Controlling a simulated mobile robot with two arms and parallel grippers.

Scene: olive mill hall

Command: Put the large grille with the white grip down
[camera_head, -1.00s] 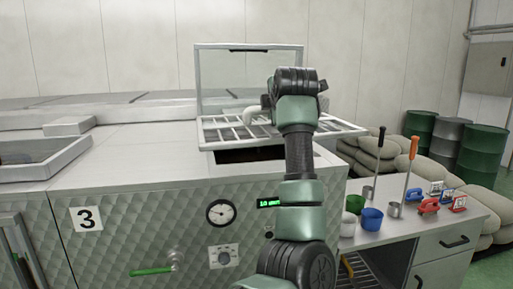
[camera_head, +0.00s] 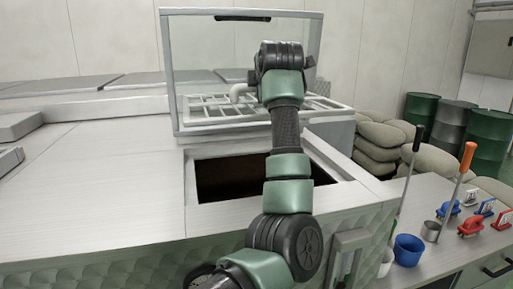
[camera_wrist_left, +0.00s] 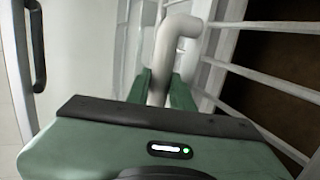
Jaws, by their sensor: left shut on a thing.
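The large grille (camera_head: 335,107) is a white barred frame over the far part of the machine top, with much of it seen through a clear framed lid. Its bent white grip (camera_head: 240,92) shows to the left of my left gripper (camera_head: 257,92). In the left wrist view, the green jaws of my left gripper (camera_wrist_left: 166,92) are shut on the white grip (camera_wrist_left: 175,45), and the grille's bars (camera_wrist_left: 265,80) run to the right over a dark area. I cannot tell whether the grille rests on anything. My right gripper is not in view.
A dark rectangular opening (camera_head: 225,182) lies in the machine top, in front of the raised clear lid (camera_head: 215,60). At right, a bench holds a blue cup (camera_head: 407,250), a metal cup and small coloured items. Sacks (camera_head: 385,140) and drums stand behind.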

